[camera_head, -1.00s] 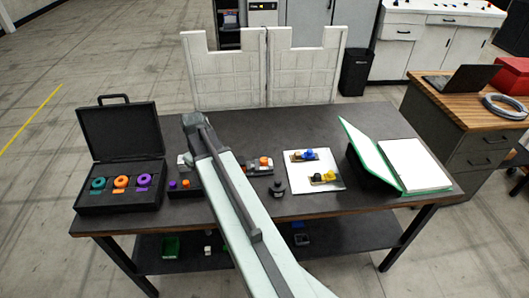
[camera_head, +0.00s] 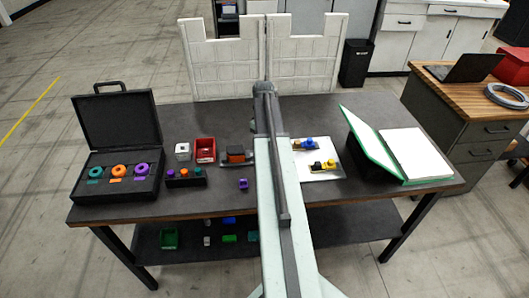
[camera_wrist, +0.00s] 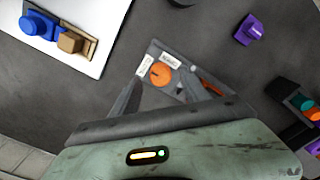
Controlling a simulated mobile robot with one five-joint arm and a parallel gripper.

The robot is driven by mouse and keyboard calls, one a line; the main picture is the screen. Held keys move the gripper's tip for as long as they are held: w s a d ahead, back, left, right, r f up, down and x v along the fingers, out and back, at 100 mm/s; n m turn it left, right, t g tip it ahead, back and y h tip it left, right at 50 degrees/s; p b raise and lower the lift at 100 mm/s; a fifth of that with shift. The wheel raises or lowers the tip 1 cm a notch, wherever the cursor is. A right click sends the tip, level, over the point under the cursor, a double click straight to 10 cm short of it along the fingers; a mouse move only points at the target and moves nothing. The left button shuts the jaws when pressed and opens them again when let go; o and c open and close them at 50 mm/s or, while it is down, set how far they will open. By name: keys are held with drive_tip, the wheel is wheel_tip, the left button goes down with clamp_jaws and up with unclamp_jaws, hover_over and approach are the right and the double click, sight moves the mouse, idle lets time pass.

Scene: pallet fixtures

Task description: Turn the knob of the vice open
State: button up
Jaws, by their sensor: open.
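The vice (camera_head: 236,153) is a grey device with an orange knob, standing mid-table just left of my arm in the head view. In the wrist view its orange round knob (camera_wrist: 160,75) has a dark mark and white labels beside it. My gripper (camera_wrist: 164,84) is open, with its two grey fingers on either side of the knob's near area. I cannot tell whether they touch the vice or how high they are above it. In the head view my gripper is hidden by my arm.
A white board (camera_head: 324,174) with blue and yellow fixtures lies to the right. A purple piece (camera_head: 243,184), which also shows in the wrist view (camera_wrist: 250,30), lies near the vice. A red bin (camera_head: 205,150), small knob box (camera_head: 186,179) and open black case (camera_head: 88,196) stand left.

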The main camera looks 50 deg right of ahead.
wheel_tip(320, 180, down, 2)
drive_tip(key=shift+f+b, duration=0.25)
drive_tip(key=shift+b, duration=0.35)
drive_tip(key=shift+r, duration=0.1)
drive_tip(key=shift+c, duration=0.2)
